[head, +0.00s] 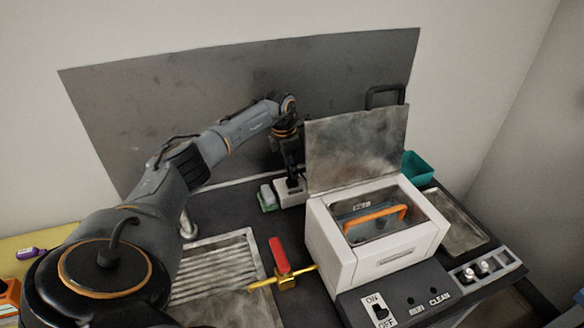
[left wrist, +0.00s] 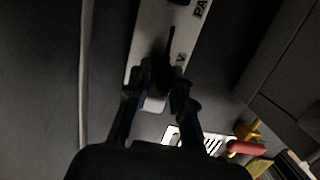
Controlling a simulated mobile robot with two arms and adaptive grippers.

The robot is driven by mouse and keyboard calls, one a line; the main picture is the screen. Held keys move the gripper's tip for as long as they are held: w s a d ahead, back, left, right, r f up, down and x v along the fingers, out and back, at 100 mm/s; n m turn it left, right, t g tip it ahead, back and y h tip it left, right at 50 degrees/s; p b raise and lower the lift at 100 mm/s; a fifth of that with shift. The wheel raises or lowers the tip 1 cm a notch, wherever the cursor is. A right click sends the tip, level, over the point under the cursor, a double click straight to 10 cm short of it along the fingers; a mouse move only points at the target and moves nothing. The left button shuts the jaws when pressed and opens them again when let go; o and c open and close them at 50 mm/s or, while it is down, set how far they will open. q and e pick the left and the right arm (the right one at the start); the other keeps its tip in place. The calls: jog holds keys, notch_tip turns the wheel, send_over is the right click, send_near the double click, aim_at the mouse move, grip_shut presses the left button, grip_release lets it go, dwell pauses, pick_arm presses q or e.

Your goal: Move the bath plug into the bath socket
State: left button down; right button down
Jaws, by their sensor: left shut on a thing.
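My left gripper (head: 291,181) points down at the back of the bench, left of the white bath. Its fingers (left wrist: 165,88) are closed in the left wrist view, over a white lettered panel (left wrist: 145,38). That panel seems to be the small white box (head: 288,194) in the head view. A small pale block (left wrist: 154,103) shows between the fingers and may be the plug they grip. The plug is mostly hidden, and I cannot tell whether it touches a socket. A dark slot or shadow lies on the panel. My right gripper is not in view.
The white bath (head: 335,258) has its metal lid (head: 357,145) raised and an orange handle (head: 376,222) inside. A red-handled valve (head: 280,256) stands in front, beside a ribbed metal tray (head: 213,258). A green-and-grey item (head: 267,198) sits left of the white box. A teal bin (head: 416,166) stands right.

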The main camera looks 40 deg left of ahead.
pick_arm(q)
jog(key=shift+f+b, duration=0.4)
jog(key=shift+f, duration=0.25)
jog(key=c, duration=1.1)
grip_release()
notch_tip(320, 180, up, 12)
jog(key=s, duration=0.1)
jog(key=shift+s+a, duration=0.3)
jog(key=shift+a, duration=0.15)
jog(key=shift+f, duration=0.1)
